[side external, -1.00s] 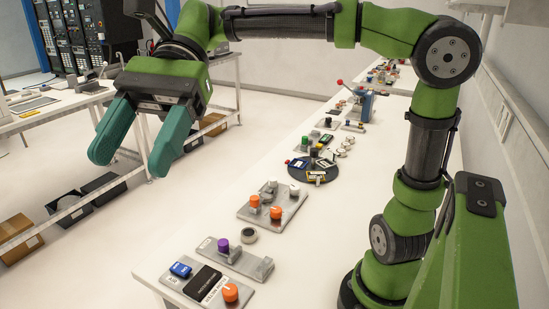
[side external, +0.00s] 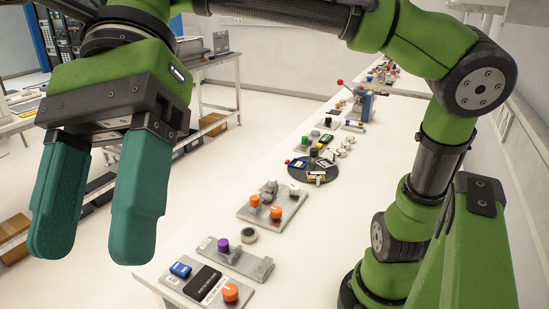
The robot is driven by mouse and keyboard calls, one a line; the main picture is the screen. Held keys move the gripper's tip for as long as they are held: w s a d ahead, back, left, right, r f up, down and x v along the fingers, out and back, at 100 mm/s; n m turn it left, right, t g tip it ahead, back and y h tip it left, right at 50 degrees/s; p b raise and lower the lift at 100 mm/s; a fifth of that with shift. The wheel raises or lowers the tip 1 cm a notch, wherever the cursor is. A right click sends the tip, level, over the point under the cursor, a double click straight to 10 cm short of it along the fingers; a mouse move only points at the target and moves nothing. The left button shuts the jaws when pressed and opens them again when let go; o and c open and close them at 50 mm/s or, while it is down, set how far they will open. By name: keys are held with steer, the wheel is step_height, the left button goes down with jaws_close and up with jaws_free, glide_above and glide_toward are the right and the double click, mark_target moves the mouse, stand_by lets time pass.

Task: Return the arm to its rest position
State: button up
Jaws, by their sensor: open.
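My gripper (side external: 94,248) is open and empty, with its two teal fingers pointing down and a clear gap between them. It hangs in the air at the left of the side external view, beyond the left edge of the white workbench (side external: 190,238) and close to the camera. My green arm reaches from its base at the lower right, up and over the bench, to the gripper. Nothing touches the fingers.
On the bench stand a plate with orange knobs (side external: 272,205), a plate with a purple knob (side external: 232,257), a blue item (side external: 181,269), a black box (side external: 202,282) and a dark round tray (side external: 314,170). Cardboard boxes (side external: 13,238) lie low at the left.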

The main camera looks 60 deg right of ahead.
steer(key=w+d+f+n+t+h, duration=0.45)
steer(key=w+d+f+t, duration=0.25)
steer(key=d+f, duration=0.4)
steer(key=d+f+n+t+h, duration=0.1)
steer(key=d+f+n+t, duration=0.1)
steer(key=d, duration=0.8)
steer(key=s+d+f+n+t+h, duration=0.1)
steer(key=d+f+n, duration=0.4)
steer(key=d, duration=0.6)
steer(key=shift+s+d+f+t, duration=0.3)
steer(key=shift+f+t, duration=0.1)
steer(key=shift+t, duration=0.5)
